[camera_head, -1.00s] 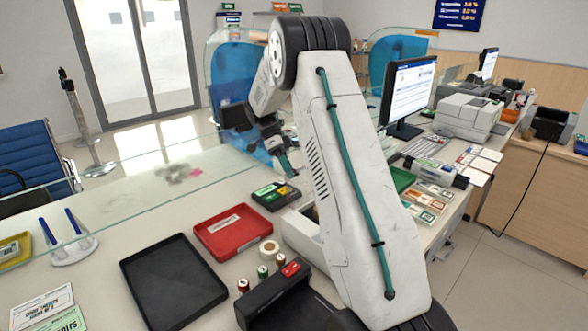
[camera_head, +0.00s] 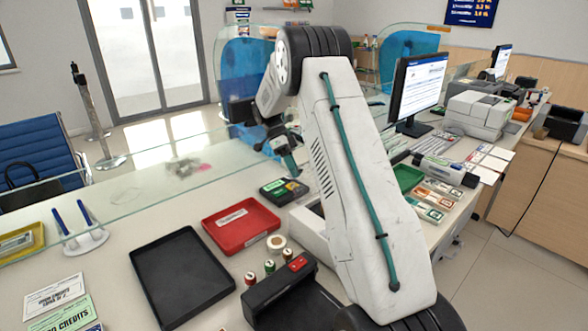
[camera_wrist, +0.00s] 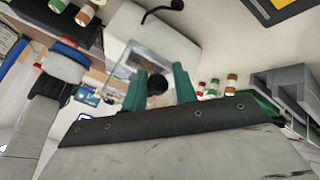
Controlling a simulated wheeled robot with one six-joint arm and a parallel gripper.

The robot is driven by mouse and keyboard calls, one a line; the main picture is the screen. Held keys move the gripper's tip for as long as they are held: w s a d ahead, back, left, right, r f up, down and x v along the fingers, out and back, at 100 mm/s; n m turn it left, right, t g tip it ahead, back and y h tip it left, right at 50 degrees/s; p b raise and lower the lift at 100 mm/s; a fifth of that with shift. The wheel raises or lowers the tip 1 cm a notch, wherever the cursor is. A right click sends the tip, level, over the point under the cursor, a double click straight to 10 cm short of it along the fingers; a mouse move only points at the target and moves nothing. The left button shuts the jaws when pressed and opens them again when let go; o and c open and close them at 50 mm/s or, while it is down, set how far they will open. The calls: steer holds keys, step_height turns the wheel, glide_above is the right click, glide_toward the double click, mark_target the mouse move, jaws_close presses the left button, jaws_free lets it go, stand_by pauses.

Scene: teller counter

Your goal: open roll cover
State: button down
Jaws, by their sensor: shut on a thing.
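In the wrist view, the two green fingers of my gripper (camera_wrist: 159,90) are closed around a round black knob (camera_wrist: 157,76). Just beyond the knob is a clear, see-through cover (camera_wrist: 148,60), which looks like the roll cover. I cannot tell whether it is raised or seated. In the head view, my gripper (camera_head: 286,160) is small and partly hidden by my own arm, near the back of the counter. The knob and the cover cannot be made out there.
A red tray (camera_head: 262,238), a black tray (camera_head: 182,275) and a dark card holder (camera_head: 283,190) lie on the counter. Several coin rolls (camera_wrist: 232,84) stand near the fingers. A glass screen (camera_head: 130,190) edges the counter. A monitor (camera_head: 420,85) stands at the right.

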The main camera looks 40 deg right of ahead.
steer(key=shift+w+d+f, duration=0.1)
steer(key=shift+d+f, duration=0.05)
steer(key=shift+f, duration=0.25)
steer(key=c, duration=1.2)
jaws_free()
steer(key=shift+w+d+f, duration=0.1)
steer(key=shift+w+f, duration=0.05)
steer(key=shift+a, duration=0.2)
steer(key=shift+r, duration=0.3)
